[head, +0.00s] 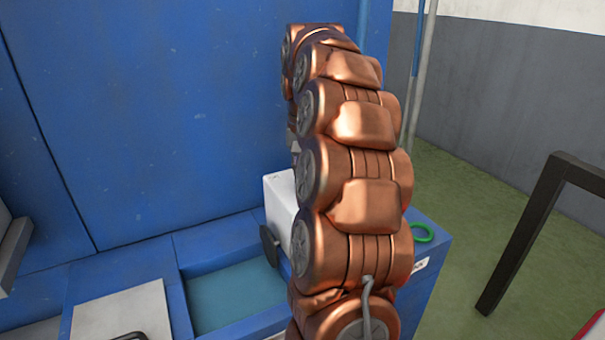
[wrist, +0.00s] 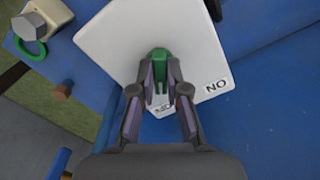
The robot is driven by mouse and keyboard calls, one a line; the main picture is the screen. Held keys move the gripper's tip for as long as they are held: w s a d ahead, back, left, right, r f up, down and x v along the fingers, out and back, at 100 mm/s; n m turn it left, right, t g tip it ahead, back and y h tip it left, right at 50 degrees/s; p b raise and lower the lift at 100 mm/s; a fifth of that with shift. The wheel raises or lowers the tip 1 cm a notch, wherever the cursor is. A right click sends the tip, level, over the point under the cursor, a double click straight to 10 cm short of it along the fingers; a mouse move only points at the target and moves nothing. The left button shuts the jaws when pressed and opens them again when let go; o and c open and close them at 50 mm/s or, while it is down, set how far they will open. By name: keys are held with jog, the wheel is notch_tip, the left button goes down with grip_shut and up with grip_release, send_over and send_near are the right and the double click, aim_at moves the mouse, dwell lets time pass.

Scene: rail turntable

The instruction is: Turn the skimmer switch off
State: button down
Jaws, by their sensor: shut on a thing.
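The skimmer switch shows in the wrist view as a green knob (wrist: 158,56) on a white box (wrist: 112,42). My gripper (wrist: 161,76) has its two fingertips on either side of the knob and is shut on it. A label reading ON, upside down in the picture, lies to the right of the knob. A second label below is partly hidden by my fingers. In the head view the white box (head: 280,202) stands on the blue unit, mostly behind my copper arm. The knob and my gripper are hidden there.
A dark disc (head: 270,245) is beside the box, by a teal basin (head: 232,294). A green ring (head: 423,232) lies right of my arm; it also shows in the wrist view (wrist: 31,48). A tall blue panel (head: 150,110) stands behind. A black frame (head: 520,235) is at right.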

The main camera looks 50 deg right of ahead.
jog(key=c, duration=1.2)
grip_release()
jog(key=shift+r, duration=0.15)
notch_tip(320, 180, up, 4)
jog(key=shift+w+r, duration=0.1)
jog(key=shift+r, duration=0.05)
jog(key=shift+s+d+r, duration=0.1)
jog(key=shift+s+r, duration=0.1)
jog(key=shift+r, duration=0.6)
jog(key=shift+w+r, duration=0.1)
jog(key=shift+r, duration=0.45)
jog(key=shift+r, duration=0.1)
